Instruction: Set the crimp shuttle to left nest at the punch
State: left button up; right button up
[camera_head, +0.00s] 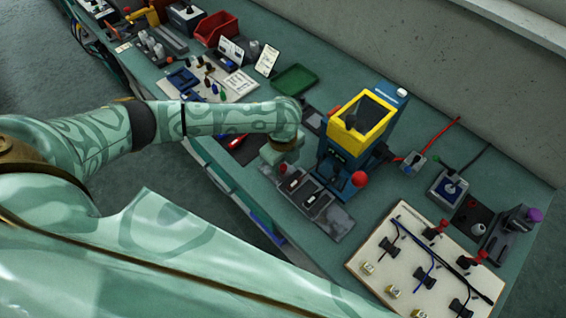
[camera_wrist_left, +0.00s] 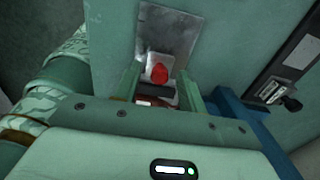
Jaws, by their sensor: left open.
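The punch (camera_head: 352,140) is a blue press with a yellow guard frame, and a red ball knob (camera_head: 359,179) shows at its front. The crimp shuttle (camera_head: 311,198) appears to be the dark slide with light-marked nests on a grey metal plate (camera_head: 338,222) before the punch. Which nest it is set to, I cannot tell. My left gripper (camera_head: 280,160) points down at the plate's left end. In the left wrist view its open fingers (camera_wrist_left: 160,92) stand either side of a red knob (camera_wrist_left: 159,73); contact is unclear. My right gripper is not in view.
A pale board (camera_head: 420,262) with cables and red clamps lies at the front right. A green tray (camera_head: 295,79) and a red bin (camera_head: 215,28) stand toward the back. The wall borders the bench.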

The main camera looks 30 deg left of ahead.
aim_at(291, 177)
pick_arm(q)
grip_shut()
jog(key=p, duration=0.1)
jog(key=d, duration=0.1)
jog(key=s+d+p, duration=0.1)
jog(key=shift+d+r+p, duration=0.25)
jog(key=shift+r+p, duration=0.05)
jog(key=shift+r, duration=0.05)
jog(key=shift+d+f, duration=0.2)
jog(key=shift+d, duration=0.15)
jog(key=shift+f, duration=0.1)
grip_release()
jog(key=shift+a, duration=0.1)
notch_tip(291, 177, up, 16)
jog(key=p, duration=0.5)
jog(key=shift+p, duration=0.4)
